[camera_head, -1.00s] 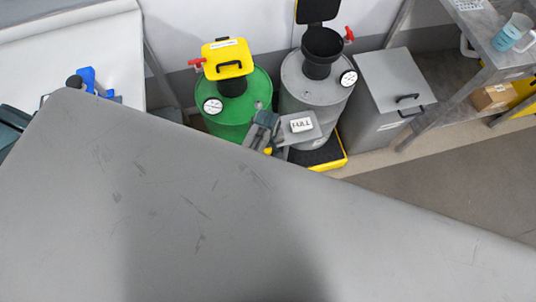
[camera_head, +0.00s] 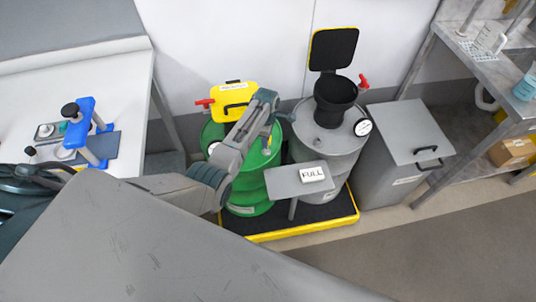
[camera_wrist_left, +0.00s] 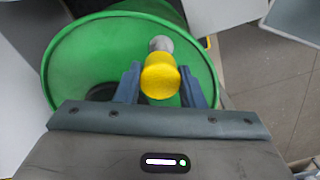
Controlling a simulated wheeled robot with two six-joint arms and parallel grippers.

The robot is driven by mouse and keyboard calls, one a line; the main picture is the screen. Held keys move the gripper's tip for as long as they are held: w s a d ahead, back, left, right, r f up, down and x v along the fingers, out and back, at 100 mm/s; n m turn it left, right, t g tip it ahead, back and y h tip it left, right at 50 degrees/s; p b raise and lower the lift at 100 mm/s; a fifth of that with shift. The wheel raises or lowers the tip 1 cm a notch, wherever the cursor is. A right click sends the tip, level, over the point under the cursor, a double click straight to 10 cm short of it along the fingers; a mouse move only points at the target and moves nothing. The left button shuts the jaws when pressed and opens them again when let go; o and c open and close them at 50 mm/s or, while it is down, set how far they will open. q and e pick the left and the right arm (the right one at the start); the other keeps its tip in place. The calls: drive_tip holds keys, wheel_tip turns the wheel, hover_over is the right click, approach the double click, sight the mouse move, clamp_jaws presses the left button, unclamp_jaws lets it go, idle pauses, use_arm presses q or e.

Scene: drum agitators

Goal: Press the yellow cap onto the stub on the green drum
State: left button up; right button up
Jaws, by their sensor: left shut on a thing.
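The green drum (camera_head: 250,185) stands at the back middle. In the left wrist view its green top (camera_wrist_left: 75,65) fills the upper middle. My left gripper (camera_head: 266,138) is over the drum's top. In the left wrist view my left gripper (camera_wrist_left: 160,88) is shut on the yellow cap (camera_wrist_left: 160,76), which sits between its fingers. The grey stub (camera_wrist_left: 161,44) shows just beyond the cap. The cap overlaps it in this view, and I cannot tell whether they touch. My right gripper is not in view.
A yellow-lidded funnel (camera_head: 233,102) and red valve stand on the green drum. A grey drum (camera_head: 325,150) with an open-lidded funnel stands right beside it. A FULL sign (camera_head: 312,175) stands in front. A grey bin (camera_head: 405,140) and shelf are right; a white table (camera_head: 125,75) is left.

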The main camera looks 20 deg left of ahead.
use_arm(q)
drive_tip(key=shift+s+f, duration=0.15)
drive_tip(key=shift+f, duration=0.75)
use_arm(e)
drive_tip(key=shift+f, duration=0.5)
use_arm(q)
drive_tip(key=shift+f, duration=0.1)
drive_tip(key=shift+f, duration=0.2)
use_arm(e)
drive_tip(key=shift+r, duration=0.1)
use_arm(q)
drive_tip(key=shift+f, duration=0.1)
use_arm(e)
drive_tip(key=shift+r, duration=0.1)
use_arm(q)
drive_tip(key=shift+f, duration=0.2)
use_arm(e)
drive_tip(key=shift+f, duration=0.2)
use_arm(q)
drive_tip(key=shift+f+b, duration=0.9)
drive_tip(key=shift+f, duration=0.1)
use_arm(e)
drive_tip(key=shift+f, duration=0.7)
use_arm(q)
drive_tip(key=shift+f, duration=0.4)
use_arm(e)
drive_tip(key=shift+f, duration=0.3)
